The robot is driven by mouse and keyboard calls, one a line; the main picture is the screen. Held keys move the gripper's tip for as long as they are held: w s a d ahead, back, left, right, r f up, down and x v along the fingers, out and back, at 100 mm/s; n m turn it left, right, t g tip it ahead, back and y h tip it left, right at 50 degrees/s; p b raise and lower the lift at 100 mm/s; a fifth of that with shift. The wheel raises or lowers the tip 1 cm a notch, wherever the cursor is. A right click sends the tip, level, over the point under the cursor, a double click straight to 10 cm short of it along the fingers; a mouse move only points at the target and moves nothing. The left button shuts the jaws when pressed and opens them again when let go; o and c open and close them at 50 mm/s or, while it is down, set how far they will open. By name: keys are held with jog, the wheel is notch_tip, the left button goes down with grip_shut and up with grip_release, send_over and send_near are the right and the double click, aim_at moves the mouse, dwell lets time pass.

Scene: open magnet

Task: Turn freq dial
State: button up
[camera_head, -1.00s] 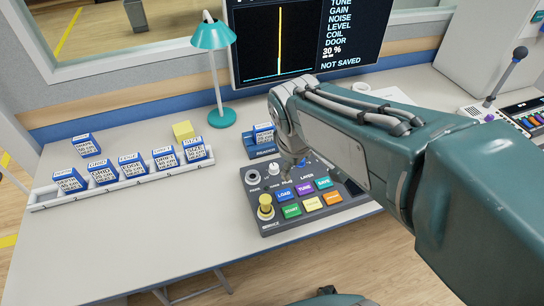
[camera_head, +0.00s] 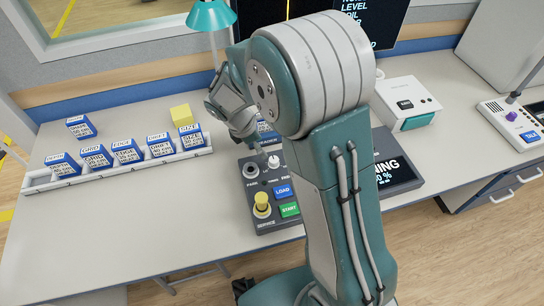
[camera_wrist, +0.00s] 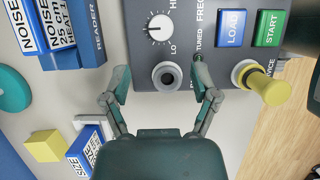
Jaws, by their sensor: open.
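The freq dial is a white round knob (camera_wrist: 160,28) with a dark pointer line, beside LO, HI and FREQ lettering on a dark grey control panel (camera_wrist: 205,30). In the head view the knob (camera_head: 274,161) stands near the panel's upper left. My gripper (camera_wrist: 161,78) is open and empty. In the wrist view its two fingers flank a round grey socket (camera_wrist: 167,76) on the panel, with the dial beyond the fingertips. In the head view my gripper is just above the panel's back edge; its fingertips are hard to make out.
A yellow plunger knob (camera_wrist: 262,84) stands close to the right finger. Blue LOAD (camera_wrist: 232,27) and green START (camera_wrist: 270,27) buttons lie beyond. A blue reader (camera_wrist: 88,35) is left. A rack of labelled boxes (camera_head: 120,170) and a teal lamp (camera_head: 212,17) stand left in the head view.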

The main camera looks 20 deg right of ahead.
aim_at(273, 159)
jog(key=x, duration=0.8)
jog(key=shift+d+f, duration=0.2)
jog(key=shift+d, duration=0.2)
jog(key=shift+a, duration=0.3)
jog(key=shift+d, duration=0.1)
grip_shut()
